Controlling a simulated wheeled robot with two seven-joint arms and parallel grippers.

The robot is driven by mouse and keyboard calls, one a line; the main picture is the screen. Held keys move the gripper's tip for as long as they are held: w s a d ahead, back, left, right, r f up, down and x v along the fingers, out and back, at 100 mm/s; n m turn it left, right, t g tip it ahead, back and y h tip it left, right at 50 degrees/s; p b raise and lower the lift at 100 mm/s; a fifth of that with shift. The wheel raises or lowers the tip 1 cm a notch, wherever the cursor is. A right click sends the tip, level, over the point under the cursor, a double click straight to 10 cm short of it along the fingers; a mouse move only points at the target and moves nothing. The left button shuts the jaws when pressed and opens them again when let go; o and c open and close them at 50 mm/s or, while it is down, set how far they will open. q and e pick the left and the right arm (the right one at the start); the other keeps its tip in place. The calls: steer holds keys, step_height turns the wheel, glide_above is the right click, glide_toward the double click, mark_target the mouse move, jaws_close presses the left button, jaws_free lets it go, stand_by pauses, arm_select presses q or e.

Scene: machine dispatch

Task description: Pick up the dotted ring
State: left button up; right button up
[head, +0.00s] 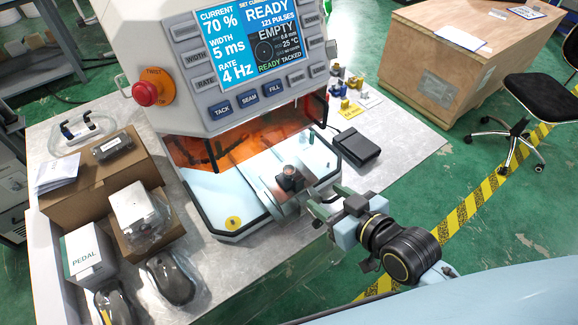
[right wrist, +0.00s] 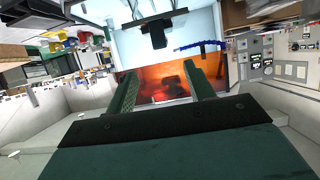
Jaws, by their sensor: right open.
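I cannot make out a dotted ring for certain in either view. A small dark round part (head: 290,178) sits on the metal fixture (head: 262,186) at the front of the welding machine; its markings are too small to tell. My right gripper (head: 322,203) is just right of and in front of that fixture, apart from the dark part. In the right wrist view its two green fingers (right wrist: 163,88) are spread with nothing between them, facing the machine's orange window (right wrist: 160,78). My left gripper is not in view.
The welding machine (head: 190,97) stands on the grey bench (head: 400,150). A black pedal (head: 355,147) and several small coloured parts (head: 345,106) lie to its right. The bench's right corner is clear.

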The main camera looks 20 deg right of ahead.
mark_target(286, 167)
steer(key=x, duration=1.3)
steer(key=shift+w+a+r, duration=0.1)
steer(key=shift+w+r, duration=0.15)
steer(key=shift+r, duration=0.05)
steer(key=shift+c, duration=0.4)
steer(key=c, duration=1)
